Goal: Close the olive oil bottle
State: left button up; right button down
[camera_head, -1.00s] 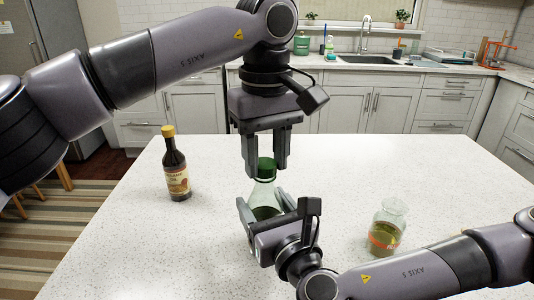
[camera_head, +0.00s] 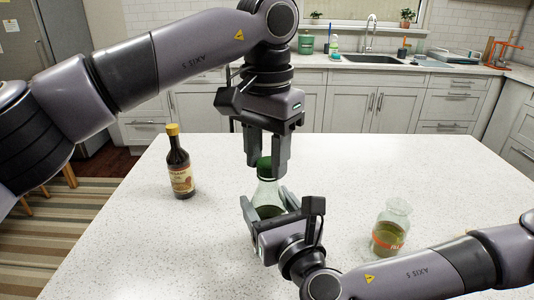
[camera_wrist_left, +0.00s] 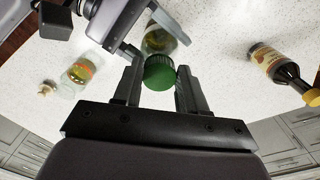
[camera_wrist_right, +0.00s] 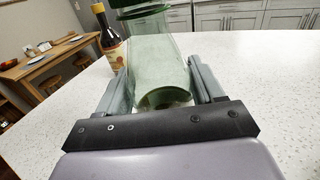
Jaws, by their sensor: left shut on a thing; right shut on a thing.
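The olive oil bottle (camera_head: 268,190) is green glass and stands upright on the white counter. Its green cap (camera_head: 264,164) is at the top of the neck; the cap also shows in the left wrist view (camera_wrist_left: 159,72). My left gripper (camera_head: 266,160) points down from above and is shut on the cap. My right gripper (camera_head: 267,204) is shut around the bottle's body from the front. In the right wrist view the bottle's body (camera_wrist_right: 158,65) is between the fingers. My fingers hide part of the bottle, and I cannot tell how tightly the cap is seated.
A dark sauce bottle with a yellow cap (camera_head: 180,165) stands to the left on the counter (camera_head: 400,165). A glass jar with yellow-green contents (camera_head: 390,228) stands at the right, close to my right arm. The counter behind the jar is clear.

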pick_arm(q)
jog(key=o, duration=1)
jog(key=shift+r, duration=0.15)
jog(key=shift+r, duration=2.15)
jog(key=shift+n, duration=0.3)
jog(key=shift+c, duration=0.2)
